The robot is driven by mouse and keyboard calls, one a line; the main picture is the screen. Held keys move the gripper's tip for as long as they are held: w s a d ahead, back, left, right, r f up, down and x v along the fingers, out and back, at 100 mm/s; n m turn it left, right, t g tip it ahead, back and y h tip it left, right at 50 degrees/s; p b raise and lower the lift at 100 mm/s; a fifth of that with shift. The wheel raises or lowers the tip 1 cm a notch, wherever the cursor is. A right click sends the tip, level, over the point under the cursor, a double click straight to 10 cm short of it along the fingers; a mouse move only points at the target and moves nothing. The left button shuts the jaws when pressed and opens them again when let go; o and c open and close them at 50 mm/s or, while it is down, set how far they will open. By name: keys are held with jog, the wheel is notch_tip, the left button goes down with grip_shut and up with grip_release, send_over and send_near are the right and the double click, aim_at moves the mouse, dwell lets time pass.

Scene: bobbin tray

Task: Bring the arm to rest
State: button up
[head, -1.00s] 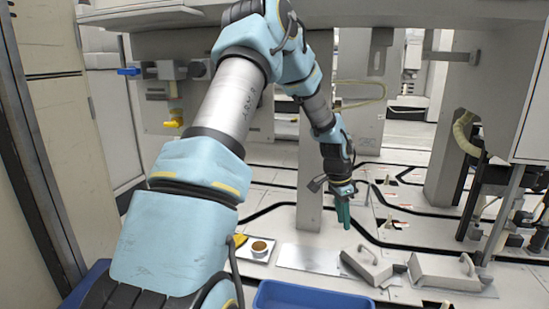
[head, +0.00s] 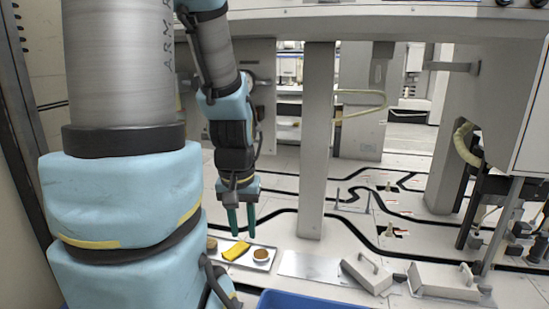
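My gripper (head: 242,220) hangs from my light-blue arm, left of the grey post, with its two green fingers pointing down. The fingers are apart with nothing visible between them. It is above or behind a small tray (head: 268,268); the exact height is hard to tell. On the tray are a yellow piece (head: 236,250) and a round brown-topped bobbin (head: 261,255). Another round brown thing (head: 211,244) shows at the tray's left, partly hidden by my arm.
A grey post (head: 316,150) stands right of my gripper. A flat metal plate (head: 308,266) and two handled metal blocks (head: 367,272) (head: 445,280) lie to the right. A blue bin (head: 315,300) is at the front. Black lines cross the pale surface behind.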

notch_tip(320, 180, up, 28)
jog(key=p, duration=2.6)
jog(key=shift+p, duration=0.3)
